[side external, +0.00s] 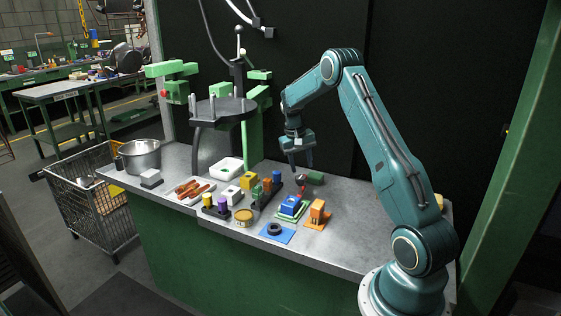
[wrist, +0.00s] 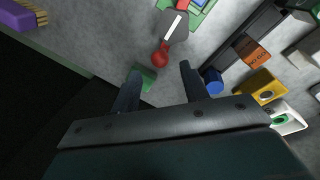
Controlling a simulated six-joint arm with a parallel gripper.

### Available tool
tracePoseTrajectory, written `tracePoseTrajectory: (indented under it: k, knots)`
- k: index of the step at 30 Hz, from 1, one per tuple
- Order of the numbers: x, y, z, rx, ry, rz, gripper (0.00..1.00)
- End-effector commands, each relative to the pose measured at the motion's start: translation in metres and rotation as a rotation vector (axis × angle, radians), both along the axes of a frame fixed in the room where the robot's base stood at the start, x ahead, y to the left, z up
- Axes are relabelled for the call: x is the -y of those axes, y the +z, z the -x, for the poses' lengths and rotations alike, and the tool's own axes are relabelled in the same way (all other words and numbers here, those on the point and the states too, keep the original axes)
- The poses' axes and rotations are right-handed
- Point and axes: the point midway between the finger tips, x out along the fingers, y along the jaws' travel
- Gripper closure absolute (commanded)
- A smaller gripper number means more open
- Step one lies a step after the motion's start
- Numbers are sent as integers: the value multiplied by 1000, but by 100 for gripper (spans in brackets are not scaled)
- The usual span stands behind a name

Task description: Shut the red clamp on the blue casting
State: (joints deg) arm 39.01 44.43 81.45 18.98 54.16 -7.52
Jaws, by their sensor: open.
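The blue casting (side external: 290,204) sits on a green base plate on the bench; only a sliver of it shows at the top edge of the wrist view (wrist: 197,3). The clamp's red knob (side external: 300,178) stands up just behind the casting in the side view. In the wrist view the red knob (wrist: 160,57) sits at the end of a grey part with a white stripe. My gripper (side external: 300,167) is above the knob, pointing down, open and empty. In the wrist view the knob lies just beyond my two fingertips (wrist: 160,70), apart from them.
A green block (side external: 315,177) lies close behind the clamp and shows between my fingers (wrist: 148,80). An orange fixture (side external: 318,215) and a blue mat (side external: 286,237) with a black ring are near the casting. A dark rack (side external: 262,195) with coloured parts stands to its left.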

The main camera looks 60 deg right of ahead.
Motion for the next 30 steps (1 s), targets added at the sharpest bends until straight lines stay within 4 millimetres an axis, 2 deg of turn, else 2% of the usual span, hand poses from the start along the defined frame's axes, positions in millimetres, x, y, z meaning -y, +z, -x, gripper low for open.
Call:
tracePoseTrajectory:
  k: [6,12,18,26,30]
  knots:
    - [4,-34,6,-2,-2,-2,55]
    - [7,-54,8,-1,0,-1,55]
    - [8,-62,9,0,-1,0,55]
    - [8,-62,9,0,-1,0,55]
    - [8,-62,9,0,-1,0,81]
